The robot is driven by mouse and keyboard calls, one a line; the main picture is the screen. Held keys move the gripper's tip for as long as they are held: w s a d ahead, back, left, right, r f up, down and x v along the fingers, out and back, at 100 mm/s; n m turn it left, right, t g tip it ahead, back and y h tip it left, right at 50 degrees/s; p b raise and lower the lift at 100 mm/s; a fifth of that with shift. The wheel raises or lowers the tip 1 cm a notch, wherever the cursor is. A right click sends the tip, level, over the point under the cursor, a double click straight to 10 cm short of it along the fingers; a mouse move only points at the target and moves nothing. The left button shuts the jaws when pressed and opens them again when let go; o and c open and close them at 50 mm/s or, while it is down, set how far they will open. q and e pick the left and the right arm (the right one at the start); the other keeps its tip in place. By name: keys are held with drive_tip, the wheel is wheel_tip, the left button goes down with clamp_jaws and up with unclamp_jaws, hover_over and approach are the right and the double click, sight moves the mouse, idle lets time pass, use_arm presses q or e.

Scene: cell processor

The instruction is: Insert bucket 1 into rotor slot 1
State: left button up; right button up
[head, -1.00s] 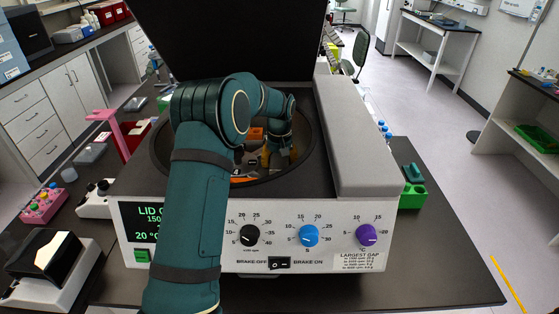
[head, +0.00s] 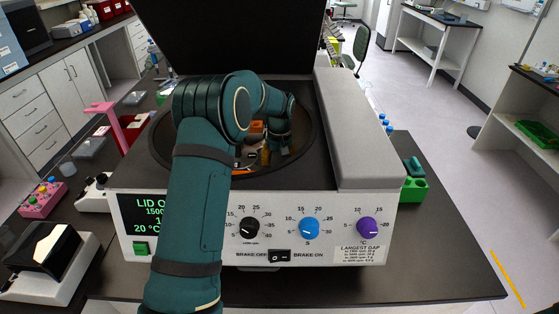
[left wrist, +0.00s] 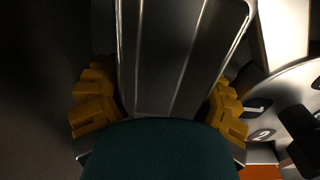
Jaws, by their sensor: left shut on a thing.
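The open centrifuge (head: 330,245) stands in the middle of the head view with its lid raised. My left gripper (head: 268,155) reaches down into the round bowl, and my arm hides much of the rotor. In the left wrist view its yellow fingers (left wrist: 163,112) are shut on a grey metallic bucket (left wrist: 180,55), one finger on each side. The rotor (left wrist: 285,95), with dark number markings, shows at the right of that view. An orange part (head: 256,127) sits in the bowl behind the gripper. The held bucket's lower end and its slot are hidden. My right gripper is not in view.
The raised dark lid (head: 230,40) stands behind the bowl. A grey raised housing (head: 355,125) bounds it on the right. A green rack (head: 413,190) is to the right, and a pink rack (head: 43,200) and a pink stand (head: 108,125) are at the left.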

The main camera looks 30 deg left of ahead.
use_arm(q)
drive_tip(key=o, duration=1.4)
drive_tip(key=shift+o, duration=0.2)
drive_tip(key=shift+w+r, duration=0.1)
drive_tip(key=shift+r, duration=0.5)
wheel_tip(320, 180, up, 11)
drive_tip(key=shift+d, duration=0.15)
drive_tip(key=shift+f, duration=0.1)
